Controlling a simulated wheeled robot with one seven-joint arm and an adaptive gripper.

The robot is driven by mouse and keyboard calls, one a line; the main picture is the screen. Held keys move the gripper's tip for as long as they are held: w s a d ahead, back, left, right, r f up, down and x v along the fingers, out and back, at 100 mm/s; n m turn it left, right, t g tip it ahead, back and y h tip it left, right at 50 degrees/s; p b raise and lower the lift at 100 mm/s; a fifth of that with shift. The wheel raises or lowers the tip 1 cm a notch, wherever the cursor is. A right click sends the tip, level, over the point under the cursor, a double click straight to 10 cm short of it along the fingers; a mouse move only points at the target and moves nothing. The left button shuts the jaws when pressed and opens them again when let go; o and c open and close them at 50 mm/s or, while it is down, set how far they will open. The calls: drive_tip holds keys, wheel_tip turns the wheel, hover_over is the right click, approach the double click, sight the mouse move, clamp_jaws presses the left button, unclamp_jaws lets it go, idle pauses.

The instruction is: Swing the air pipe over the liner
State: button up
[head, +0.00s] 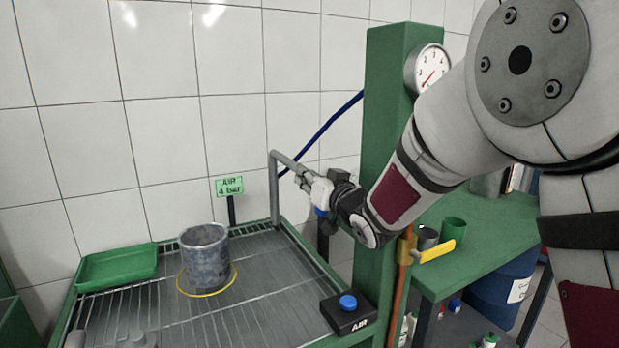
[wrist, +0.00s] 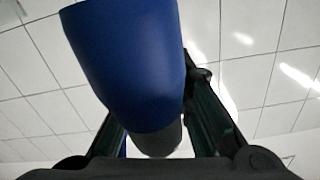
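The grey air pipe (head: 290,162) rises at the back right of the wash tray and bends over to the right at its top, ending at my gripper. My gripper (head: 314,188) is at that end of the pipe. A blue grip (head: 320,212) shows just under it. In the wrist view the blue grip (wrist: 130,60) fills the middle, between my two dark fingers, with a grey end below. The fingertips are partly hidden, so I cannot tell whether they press on it. The grey liner (head: 204,255) stands upright inside a yellow ring on the tray, left of the pipe.
The wash tray (head: 255,290) has a wire grate, with a green dish (head: 116,267) at the back left. An "AIR 4 bar" sign (head: 229,187) stands behind the liner. A green column (head: 385,130) with a gauge and an AIR button box (head: 348,312) are at the right.

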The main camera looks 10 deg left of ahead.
clamp_jaws()
drive_tip(key=shift+s+a, duration=0.1)
drive_tip(key=shift+a, duration=0.05)
